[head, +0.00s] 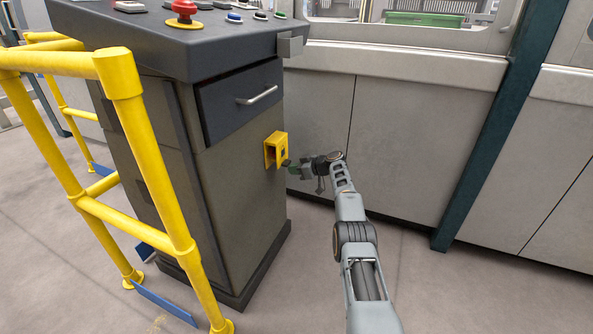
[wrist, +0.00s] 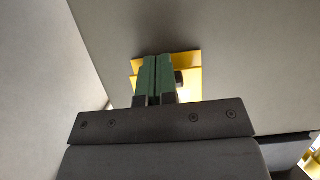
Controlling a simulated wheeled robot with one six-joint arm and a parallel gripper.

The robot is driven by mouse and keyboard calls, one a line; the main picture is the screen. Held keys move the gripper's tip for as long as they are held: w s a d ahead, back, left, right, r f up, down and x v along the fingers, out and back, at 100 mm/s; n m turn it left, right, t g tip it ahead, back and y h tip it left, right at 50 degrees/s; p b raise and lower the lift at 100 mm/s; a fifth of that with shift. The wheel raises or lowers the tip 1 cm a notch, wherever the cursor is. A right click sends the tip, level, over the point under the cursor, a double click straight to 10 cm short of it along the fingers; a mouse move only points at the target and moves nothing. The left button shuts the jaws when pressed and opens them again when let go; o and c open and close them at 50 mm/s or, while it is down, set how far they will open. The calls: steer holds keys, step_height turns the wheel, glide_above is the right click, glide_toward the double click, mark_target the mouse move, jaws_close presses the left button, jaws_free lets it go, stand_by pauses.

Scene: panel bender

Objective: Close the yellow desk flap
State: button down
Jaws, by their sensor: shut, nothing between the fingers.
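The yellow desk flap (head: 272,149) is a small yellow housing on the side of the dark control desk, below the drawer. Its front shows a dark opening or part in the head view. My gripper (head: 287,163) is right at its lower right side, with green fingertips close to it. In the wrist view the yellow flap (wrist: 190,84) lies behind and around my shut green fingers (wrist: 157,75), which hide its middle. A small dark knob or part shows beside the fingers. I cannot tell whether the fingers touch the yellow part.
The control desk (head: 235,190) has a drawer (head: 240,100) with a silver handle and a red emergency button (head: 184,12) on top. A yellow railing (head: 140,110) stands to the left. Grey machine panels (head: 420,150) stand behind my arm. Floor is clear right of the desk.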

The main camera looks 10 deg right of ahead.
steer(key=shift+d+r, duration=0.1)
steer(key=shift+r, duration=0.1)
steer(key=s+d+f, duration=0.6)
steer(key=d+f, duration=0.1)
steer(key=d, duration=0.2)
steer(key=shift+s+f, duration=0.15)
steer(key=shift+s, duration=0.2)
stand_by(0.7)
stand_by(0.6)
